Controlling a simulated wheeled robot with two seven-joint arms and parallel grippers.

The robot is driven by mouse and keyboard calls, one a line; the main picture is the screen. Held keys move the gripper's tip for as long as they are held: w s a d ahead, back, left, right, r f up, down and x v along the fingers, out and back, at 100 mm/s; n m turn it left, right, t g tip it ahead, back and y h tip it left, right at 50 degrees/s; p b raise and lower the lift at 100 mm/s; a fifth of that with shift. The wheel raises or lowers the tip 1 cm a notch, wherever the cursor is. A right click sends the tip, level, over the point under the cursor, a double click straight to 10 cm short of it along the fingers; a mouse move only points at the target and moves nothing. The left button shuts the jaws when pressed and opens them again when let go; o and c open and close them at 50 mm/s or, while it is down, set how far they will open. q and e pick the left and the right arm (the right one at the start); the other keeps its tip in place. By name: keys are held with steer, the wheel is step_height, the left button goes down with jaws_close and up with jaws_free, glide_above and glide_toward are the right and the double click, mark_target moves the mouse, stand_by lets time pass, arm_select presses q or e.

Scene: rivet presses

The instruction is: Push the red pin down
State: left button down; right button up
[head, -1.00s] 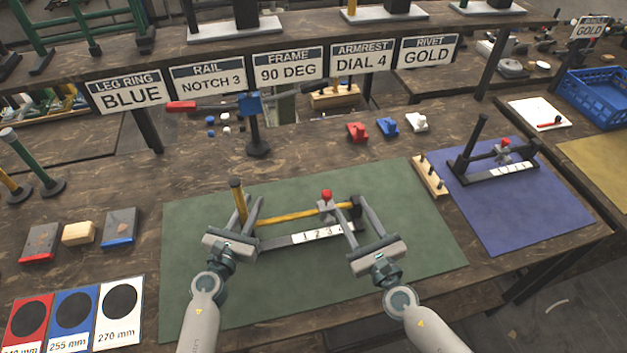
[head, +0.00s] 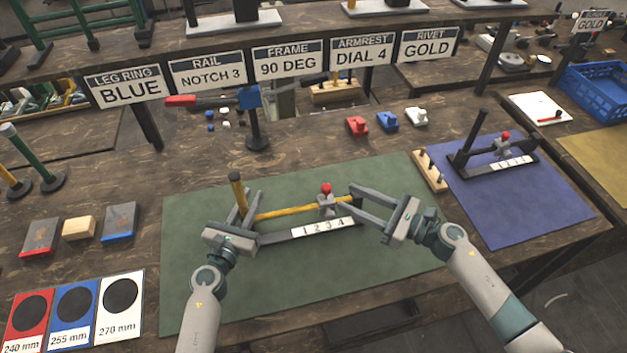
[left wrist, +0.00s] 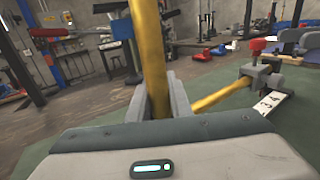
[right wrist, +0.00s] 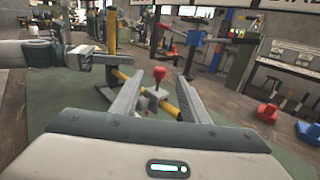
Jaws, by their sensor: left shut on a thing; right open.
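The red pin (head: 326,188) stands upright on a small grey block on the yellow tube, in the middle of the green mat. It also shows in the right wrist view (right wrist: 160,74), framed between my right fingers, and in the left wrist view (left wrist: 258,44). My left gripper (head: 248,208) is shut on the upright yellow post (left wrist: 147,55) at the left end of the fixture. My right gripper (head: 347,198) is open, just right of the red pin and pointing left, its fingers on either side of the tube's right end. I cannot tell if they touch it.
The black fixture carries a white number strip (head: 323,228) in front of the tube. A wooden peg block (head: 430,172) stands to the right, and a blue mat (head: 500,215) with a second fixture lies beyond it. The green mat's front (head: 330,275) is clear.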

mark_target(327, 189)
steer(key=shift+w+a, duration=0.1)
steer(key=x, duration=1.2)
stand_by(0.4)
